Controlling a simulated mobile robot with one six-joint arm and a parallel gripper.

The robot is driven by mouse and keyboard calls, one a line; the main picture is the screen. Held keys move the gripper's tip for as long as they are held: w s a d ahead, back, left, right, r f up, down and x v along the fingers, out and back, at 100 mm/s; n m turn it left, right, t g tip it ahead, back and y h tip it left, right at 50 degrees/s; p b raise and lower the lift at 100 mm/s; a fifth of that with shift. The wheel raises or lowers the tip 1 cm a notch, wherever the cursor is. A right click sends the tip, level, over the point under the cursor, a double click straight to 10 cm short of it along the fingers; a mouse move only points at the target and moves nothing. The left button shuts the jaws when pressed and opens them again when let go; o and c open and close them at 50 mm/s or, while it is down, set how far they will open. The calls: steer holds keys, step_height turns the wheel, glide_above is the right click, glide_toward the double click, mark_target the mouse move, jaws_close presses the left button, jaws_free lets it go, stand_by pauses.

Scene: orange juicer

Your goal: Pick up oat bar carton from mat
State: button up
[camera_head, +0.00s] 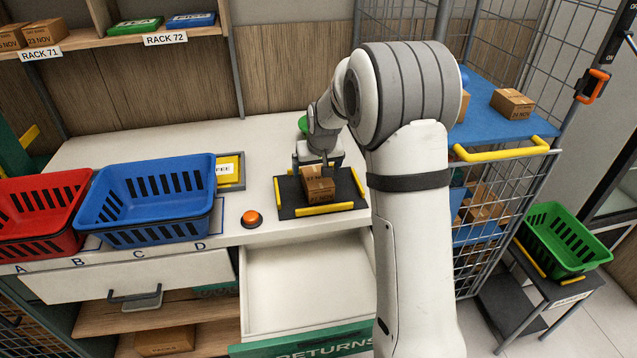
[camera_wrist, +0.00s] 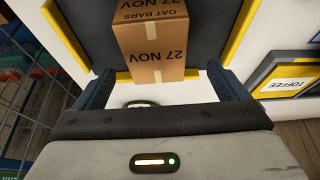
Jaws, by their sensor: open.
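The oat bar carton (camera_head: 318,184) is a small brown box on a dark mat with yellow edge strips (camera_head: 290,196). In the wrist view the carton (camera_wrist: 152,42) reads "OAT BARS" and "27 NOV", upside down. My gripper (camera_head: 315,164) is over the mat at the carton's far side. In the wrist view my gripper (camera_wrist: 160,80) is open, with one dark finger to each side of the carton's near end and gaps between. The fingers do not touch the carton. Its height above the mat is hard to tell.
A blue basket (camera_head: 150,200) and a red basket (camera_head: 40,212) stand left on the counter. An orange button (camera_head: 252,218) and a toffee tray (camera_head: 230,170) lie between baskets and mat. An open returns drawer (camera_head: 300,285) juts out below. A wire cage cart (camera_head: 500,120) stands right.

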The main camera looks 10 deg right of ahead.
mark_target(318, 177)
steer(key=x, duration=0.1)
steer(key=p+x, duration=0.1)
steer(key=x, duration=0.3)
steer(key=shift+s+d+f, duration=0.2)
steer(key=shift+d, duration=0.1)
steer(key=shift+f, duration=0.15)
steer(key=shift+f, duration=0.25)
stand_by(0.5)
steer(key=c, duration=1.2)
